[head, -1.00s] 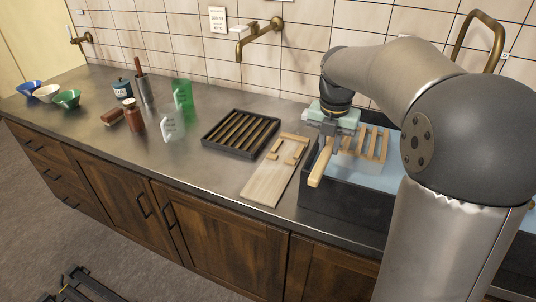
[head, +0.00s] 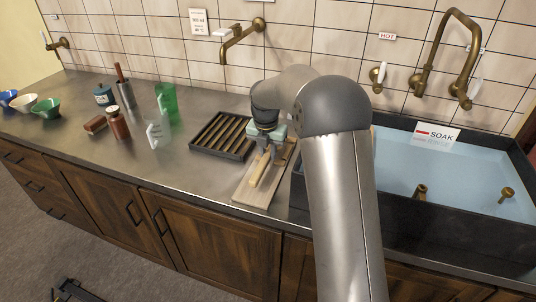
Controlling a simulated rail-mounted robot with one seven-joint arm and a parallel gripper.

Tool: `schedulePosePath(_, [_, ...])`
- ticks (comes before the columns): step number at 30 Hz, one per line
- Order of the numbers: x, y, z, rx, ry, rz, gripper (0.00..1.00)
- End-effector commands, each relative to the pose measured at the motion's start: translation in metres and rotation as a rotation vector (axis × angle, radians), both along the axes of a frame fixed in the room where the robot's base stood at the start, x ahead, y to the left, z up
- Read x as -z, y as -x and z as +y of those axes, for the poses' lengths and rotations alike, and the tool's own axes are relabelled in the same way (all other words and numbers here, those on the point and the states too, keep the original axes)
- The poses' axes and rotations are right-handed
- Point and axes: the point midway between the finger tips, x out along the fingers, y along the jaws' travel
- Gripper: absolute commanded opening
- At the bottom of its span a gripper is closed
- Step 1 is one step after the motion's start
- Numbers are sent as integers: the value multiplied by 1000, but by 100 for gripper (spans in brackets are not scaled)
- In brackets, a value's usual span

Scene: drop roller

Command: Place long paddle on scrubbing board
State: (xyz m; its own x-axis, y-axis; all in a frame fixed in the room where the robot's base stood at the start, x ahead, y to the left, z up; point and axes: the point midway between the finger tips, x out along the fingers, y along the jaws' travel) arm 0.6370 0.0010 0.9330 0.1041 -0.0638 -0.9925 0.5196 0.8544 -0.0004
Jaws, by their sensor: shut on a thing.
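The scrubbing board, a flat pale wooden board (head: 254,192), lies on the steel counter just left of the sink. My gripper (head: 268,152) is shut on the long paddle (head: 260,168), whose light wooden handle points toward the counter's front edge. The paddle is over the board; I cannot tell whether it touches it. The paddle's far end and the back of the board are mostly hidden by my gripper and arm.
A dark slatted rack (head: 222,137) stands close left of the board. The sink (head: 450,195) with blue water is to the right. Bottles, cups and bowls stand farther left. Open counter lies between them and the rack's front.

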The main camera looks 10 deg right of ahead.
Motion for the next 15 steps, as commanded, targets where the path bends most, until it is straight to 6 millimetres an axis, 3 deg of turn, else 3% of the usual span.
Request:
schedulePosePath(3, [14, 1, 0, 0, -1, 1, 0])
schedulePosePath(15, [20, 0, 0, 0, 0, -1, 0])
